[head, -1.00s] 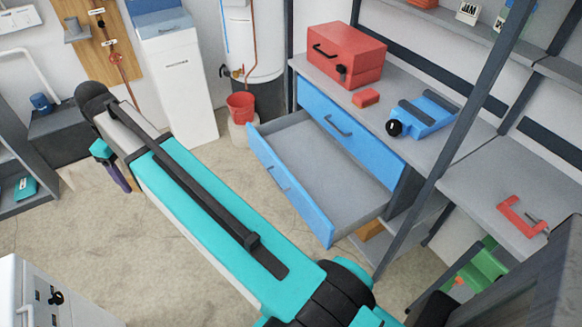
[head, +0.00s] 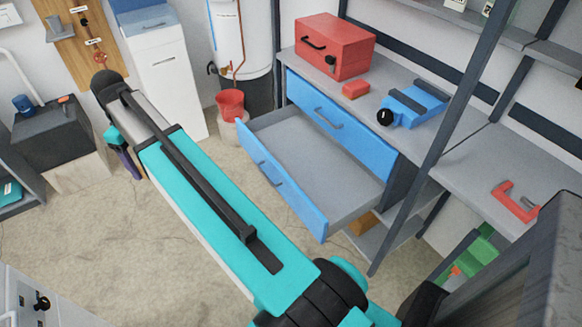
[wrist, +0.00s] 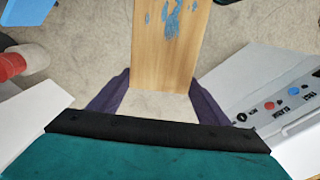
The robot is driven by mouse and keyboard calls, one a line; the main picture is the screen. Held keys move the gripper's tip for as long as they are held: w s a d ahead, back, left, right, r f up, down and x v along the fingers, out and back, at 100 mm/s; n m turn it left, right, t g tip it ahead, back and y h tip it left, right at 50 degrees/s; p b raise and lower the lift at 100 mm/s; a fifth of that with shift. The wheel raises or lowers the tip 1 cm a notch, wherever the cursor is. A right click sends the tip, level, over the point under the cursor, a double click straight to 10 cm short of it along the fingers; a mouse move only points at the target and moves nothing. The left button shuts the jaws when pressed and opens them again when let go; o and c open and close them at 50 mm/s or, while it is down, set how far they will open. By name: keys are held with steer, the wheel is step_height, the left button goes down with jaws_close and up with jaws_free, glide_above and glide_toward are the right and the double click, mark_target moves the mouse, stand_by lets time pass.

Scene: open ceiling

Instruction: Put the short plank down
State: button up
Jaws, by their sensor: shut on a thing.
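The short plank (wrist: 170,45) is pale wood with blue paint marks. In the wrist view it lies between the purple fingers of my gripper (wrist: 158,84) and reaches up past the top edge. My gripper is shut on it, over a bare beige floor. In the head view my gripper (head: 124,160) shows only in part beyond the far end of my arm at the left. The plank cannot be made out there.
A blue-fronted drawer (head: 285,192) stands open right of my arm, under a grey worktop (head: 425,150) with a red toolbox (head: 335,47) and a blue tool (head: 413,105). A red bucket (head: 231,104) stands near the heater. Floor (head: 75,220) is clear at left.

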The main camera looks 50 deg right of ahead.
steer(key=s+d+f+m+b, duration=0.2)
steer(key=s+d+f+b, duration=0.2)
steer(key=d, duration=0.9)
steer(key=s+d+f+m+b, duration=0.2)
steer(key=s+d+f+b, duration=0.3)
steer(key=d, duration=0.9)
steer(key=s+d+f+m+b, duration=0.2)
steer(key=s+d+f+b, duration=0.3)
steer(key=d+f, duration=0.5)
steer(key=shift+d+b, duration=1.35)
steer(key=shift+d, duration=0.3)
steer(key=m+b, duration=0.2)
steer(key=b, duration=0.3)
glide_above(311, 178)
step_height(311, 178, down, 6)
steer(key=shift+s+a+r, duration=0.1)
steer(key=shift+f+b, duration=0.8)
steer(key=shift+f, duration=2.4)
steer(key=shift+f+b, duration=0.35)
steer(key=shift+f, duration=1.5)
